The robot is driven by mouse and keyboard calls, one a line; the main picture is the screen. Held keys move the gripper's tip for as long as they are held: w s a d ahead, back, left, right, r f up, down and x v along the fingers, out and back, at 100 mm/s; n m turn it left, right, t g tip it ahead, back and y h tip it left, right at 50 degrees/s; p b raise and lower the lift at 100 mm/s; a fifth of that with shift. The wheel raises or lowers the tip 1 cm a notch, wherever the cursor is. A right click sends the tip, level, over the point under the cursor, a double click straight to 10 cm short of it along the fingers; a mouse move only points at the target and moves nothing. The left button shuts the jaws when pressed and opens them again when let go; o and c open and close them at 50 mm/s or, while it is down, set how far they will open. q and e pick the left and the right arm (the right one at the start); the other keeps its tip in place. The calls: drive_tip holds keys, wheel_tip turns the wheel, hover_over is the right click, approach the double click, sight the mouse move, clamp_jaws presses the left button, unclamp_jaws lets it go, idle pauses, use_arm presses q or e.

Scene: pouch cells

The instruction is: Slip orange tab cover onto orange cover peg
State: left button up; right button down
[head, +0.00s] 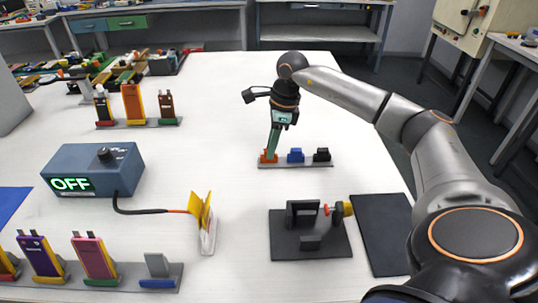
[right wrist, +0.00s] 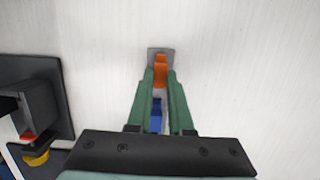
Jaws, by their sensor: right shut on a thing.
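The orange tab cover (head: 268,157) is at the left end of a small grey rail (head: 290,165) in the head view. My right gripper (head: 271,149) points down over that end, its green fingers shut on the orange cover. In the right wrist view the orange cover (right wrist: 160,70) shows between the fingertips (right wrist: 161,80), over the rail's end (right wrist: 154,52). The orange peg cannot be told apart from the cover, and I cannot tell how far the cover is seated. My left gripper is not in view.
A blue cover (head: 295,155) and a black cover (head: 321,155) stand on the same rail, right of the orange one. A dark fixture (head: 330,246) and a black mat (head: 379,235) lie nearer. A blue OFF box (head: 95,170) stands left. White table around the rail is clear.

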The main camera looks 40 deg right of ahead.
drive_tip(key=c, duration=0.8)
unclamp_jaws()
drive_tip(key=shift+o, duration=0.8)
drive_tip(key=shift+r, duration=0.15)
drive_tip(key=shift+r+p, duration=1.45)
drive_tip(key=shift+r, duration=0.05)
drive_tip(key=shift+r+p, duration=0.85)
drive_tip(key=shift+r, duration=0.1)
wheel_tip(320, 180, up, 5)
drive_tip(key=p, duration=0.4)
